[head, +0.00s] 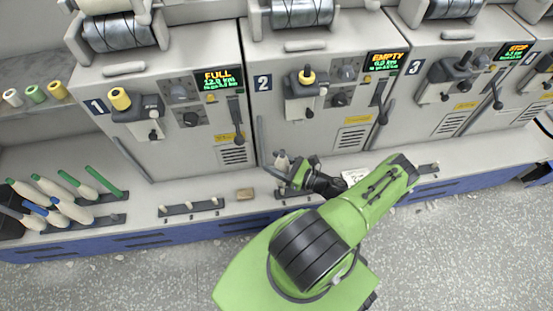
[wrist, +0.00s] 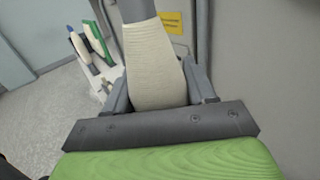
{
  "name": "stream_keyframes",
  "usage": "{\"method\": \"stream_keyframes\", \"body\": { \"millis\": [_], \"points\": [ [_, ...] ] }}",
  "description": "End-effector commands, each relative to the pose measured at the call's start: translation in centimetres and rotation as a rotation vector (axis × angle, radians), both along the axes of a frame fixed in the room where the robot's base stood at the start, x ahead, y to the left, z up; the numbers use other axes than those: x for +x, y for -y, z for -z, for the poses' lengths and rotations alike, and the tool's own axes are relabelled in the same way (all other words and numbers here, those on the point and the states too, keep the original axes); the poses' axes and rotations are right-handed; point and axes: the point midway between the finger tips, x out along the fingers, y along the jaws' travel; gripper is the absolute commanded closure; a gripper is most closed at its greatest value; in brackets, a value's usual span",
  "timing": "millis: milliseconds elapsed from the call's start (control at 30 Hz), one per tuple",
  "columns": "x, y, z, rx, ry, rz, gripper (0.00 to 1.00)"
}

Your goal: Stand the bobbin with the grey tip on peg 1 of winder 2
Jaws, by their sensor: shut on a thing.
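My gripper (head: 286,173) is shut on a cream-wound bobbin (wrist: 153,65) with a grey tip end. In the head view the bobbin (head: 281,160) shows as a small pale shape at the fingers, in front of winder 2 (head: 312,95). In the wrist view the fingers (wrist: 160,95) press on both sides of the winding, and the grey end points up the picture. The peg rail of winder 2 (head: 284,194) lies on the ledge just below my gripper. My gripper and arm hide much of it, so I cannot make out peg 1 or whether the bobbin touches it.
Winder 1's peg rail (head: 191,208) shows bare pegs. A small tan block (head: 245,193) lies between the rails. A white card (head: 354,176) lies on the ledge right of my gripper. Bobbins with green and blue ends (head: 60,205) lean at the far left.

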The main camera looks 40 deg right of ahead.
Motion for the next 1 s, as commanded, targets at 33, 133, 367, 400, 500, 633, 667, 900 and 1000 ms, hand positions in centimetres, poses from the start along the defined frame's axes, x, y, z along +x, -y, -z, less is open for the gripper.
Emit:
{"method": "stream_keyframes", "body": {
  "millis": [33,133,367,400,500,633,667,900,1000],
  "points": [
    [0.0,-0.1,0.0,0.001,0.001,-0.004,0.79],
    [-0.1,-0.1,0.3,0.001,0.001,-0.007,0.79],
    [-0.1,-0.1,2.5,0.001,0.0,-0.006,0.79],
    [-0.1,-0.1,3.1,0.001,0.0,-0.006,0.79],
    [-0.1,-0.1,4.5,0.002,-0.001,-0.006,0.79],
    [-0.1,-0.1,5.7,0.002,-0.001,-0.006,0.79],
    [-0.1,-0.2,5.9,0.002,-0.001,-0.006,0.79],
    [-0.1,-0.1,5.8,0.001,0.0,-0.006,0.79],
    [-0.1,-0.1,5.8,0.001,0.0,-0.006,0.79]
  ]
}}
